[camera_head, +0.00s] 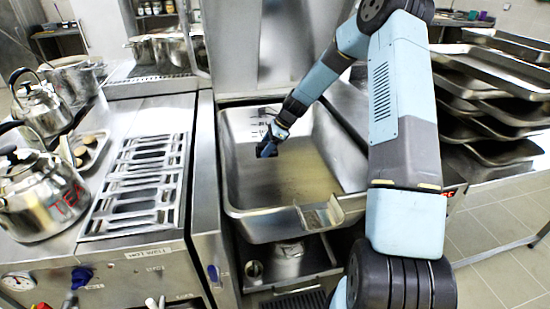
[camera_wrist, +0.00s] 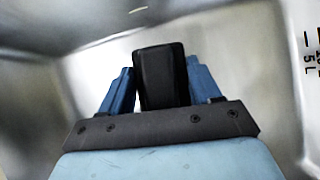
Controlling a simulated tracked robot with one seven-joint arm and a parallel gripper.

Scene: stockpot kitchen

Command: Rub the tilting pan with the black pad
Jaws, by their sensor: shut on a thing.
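The tilting pan (camera_head: 240,192) is a wide steel basin with a pouring lip at its front right, in the middle of the head view. Its floor has a brownish-yellow stain (camera_head: 305,180). My gripper (camera_head: 268,148) is inside the pan, near its back left. In the wrist view its two blue fingers are shut on the black pad (camera_wrist: 160,78). The pan's pale steel wall (camera_wrist: 270,50) is blurred around them, with volume marks at the right. In the head view the pad is small and dark beside the fingers. I cannot tell whether it touches the pan.
A grated cooktop (camera_head: 138,185) and a kettle marked TEA (camera_head: 40,195) stand on the left. Stacked steel trays (camera_head: 500,105) stand on the right. The pan's raised lid (camera_head: 265,50) is behind it. The pan's front and right floor is clear.

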